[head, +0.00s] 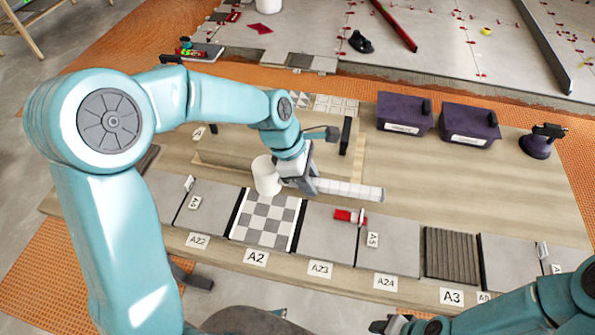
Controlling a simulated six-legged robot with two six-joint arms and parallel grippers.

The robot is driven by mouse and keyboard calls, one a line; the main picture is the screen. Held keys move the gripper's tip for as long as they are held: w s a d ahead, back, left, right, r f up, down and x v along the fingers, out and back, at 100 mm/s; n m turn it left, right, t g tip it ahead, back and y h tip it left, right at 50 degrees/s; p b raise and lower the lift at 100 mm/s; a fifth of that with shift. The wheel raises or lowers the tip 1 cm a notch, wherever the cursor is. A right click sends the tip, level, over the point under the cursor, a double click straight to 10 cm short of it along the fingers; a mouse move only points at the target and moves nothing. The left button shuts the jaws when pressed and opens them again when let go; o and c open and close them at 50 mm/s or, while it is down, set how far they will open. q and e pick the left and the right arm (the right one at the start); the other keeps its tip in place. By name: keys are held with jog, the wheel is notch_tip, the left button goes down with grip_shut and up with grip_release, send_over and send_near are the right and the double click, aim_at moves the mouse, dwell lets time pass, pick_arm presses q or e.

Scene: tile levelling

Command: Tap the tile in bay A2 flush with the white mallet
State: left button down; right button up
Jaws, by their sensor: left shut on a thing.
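My left gripper (303,181) is shut on the white mallet, whose thick white head (266,175) shows just left of the fingers. The head is over the back edge of bay A2, and I cannot tell its height above the tile. The checkered grey and white tile (267,218) lies in bay A2, behind the label A2 (256,257). Whether it sits flush is too small to tell.
Plain grey tiles flank A2, and a red clip (349,216) lies to its right. A ribbed dark tile (451,254) is in bay A3. Two purple boxes (404,114) and a dark suction cup (538,144) stand back right.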

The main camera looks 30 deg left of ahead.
pick_arm(q)
jog(key=shift+d+r, duration=0.2)
jog(key=shift+d, duration=0.35)
notch_tip(320, 180, down, 8)
jog(key=b, duration=0.8)
jog(key=shift+w+f, duration=0.1)
jog(key=shift+f, duration=0.15)
notch_tip(320, 180, up, 5)
jog(key=p, duration=0.5)
jog(key=shift+r, duration=0.2)
jog(key=shift+a+f, duration=0.1)
jog(key=shift+f, duration=0.05)
